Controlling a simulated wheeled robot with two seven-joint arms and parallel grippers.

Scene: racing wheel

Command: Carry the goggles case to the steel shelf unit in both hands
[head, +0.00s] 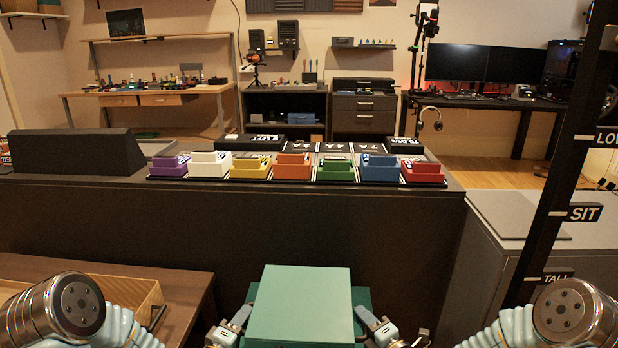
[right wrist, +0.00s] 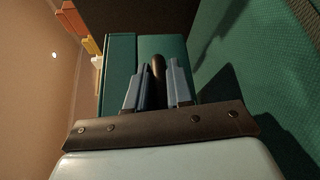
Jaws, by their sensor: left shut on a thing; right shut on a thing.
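The goggles case, a teal box (head: 300,300), is at the bottom centre of the head view, in front of the dark counter. My left gripper (head: 243,316) is at its left side and my right gripper (head: 366,318) at its right side. In the right wrist view the right fingers (right wrist: 158,82) are shut around a dark handle (right wrist: 158,68) on the teal case (right wrist: 120,62). The left fingertips are small and partly hidden, but they are shut at the case's side. I cannot clearly pick out the steel shelf unit.
A long dark counter (head: 240,230) stands ahead, with a row of coloured blocks (head: 292,167) on top. A wooden tray (head: 90,285) on a brown table is at left. A dark post with height labels (head: 560,180) and a grey cabinet (head: 500,225) are at right.

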